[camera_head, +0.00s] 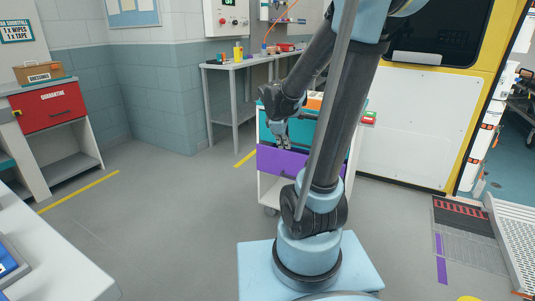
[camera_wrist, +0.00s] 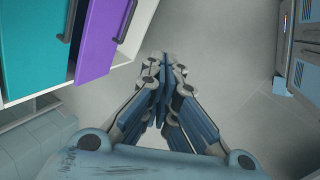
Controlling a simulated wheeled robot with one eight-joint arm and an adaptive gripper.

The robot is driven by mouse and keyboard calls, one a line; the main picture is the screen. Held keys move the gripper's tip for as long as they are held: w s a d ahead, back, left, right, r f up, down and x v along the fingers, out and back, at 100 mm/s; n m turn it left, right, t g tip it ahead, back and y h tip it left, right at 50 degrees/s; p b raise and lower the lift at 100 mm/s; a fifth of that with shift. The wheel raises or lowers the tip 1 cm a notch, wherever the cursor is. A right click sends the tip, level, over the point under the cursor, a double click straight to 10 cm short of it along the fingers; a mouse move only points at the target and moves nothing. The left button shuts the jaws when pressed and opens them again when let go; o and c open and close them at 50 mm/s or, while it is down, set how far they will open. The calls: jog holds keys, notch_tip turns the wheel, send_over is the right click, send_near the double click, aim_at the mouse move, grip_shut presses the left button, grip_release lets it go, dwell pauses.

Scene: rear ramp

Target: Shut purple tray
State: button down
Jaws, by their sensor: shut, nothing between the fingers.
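The purple tray (camera_head: 270,160) is a drawer low in a white cart behind my arm. Its front stands out past the teal drawer (camera_head: 268,126) above it, so it is partly open. In the wrist view the purple front (camera_wrist: 97,40) is at upper left with a dark bar handle (camera_wrist: 126,20), and the teal front (camera_wrist: 32,45) is left of it. My gripper (camera_wrist: 163,72) is shut and empty, to the right of the purple front and apart from it in that view. In the head view my gripper (camera_head: 283,142) overlaps the purple front's upper edge. My arm hides the cart's right part.
A red drawer unit (camera_head: 52,108) stands at left and a grey workbench (camera_head: 225,66) behind the cart. A yellow-framed white panel (camera_head: 415,120) is at right, near a ramp (camera_head: 515,240). The floor left of the cart is clear.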

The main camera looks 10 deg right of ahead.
jog(key=w+a+f+n+t, duration=0.1)
jog(key=w+f+n, duration=0.15)
jog(key=w, duration=0.25)
jog(key=w+a+f+n+h, duration=0.1)
jog(key=w+n, duration=0.2)
jog(key=w, duration=0.2)
jog(key=w+a+f+n+t, duration=0.1)
jog(key=w+a+n, duration=0.15)
jog(key=w, duration=0.25)
jog(key=n+t+h, duration=0.1)
jog(key=n, duration=0.7)
send_near(271, 154)
notch_tip(271, 154, down, 3)
jog(key=w, duration=0.1)
jog(key=shift+w+d+f, duration=0.1)
jog(key=shift+w+d, duration=0.65)
jog(key=shift+d, duration=0.05)
jog(key=shift+w+d, duration=0.7)
jog(key=shift+w, duration=0.3)
jog(key=shift+w+d, duration=0.75)
jog(key=shift+w, duration=0.3)
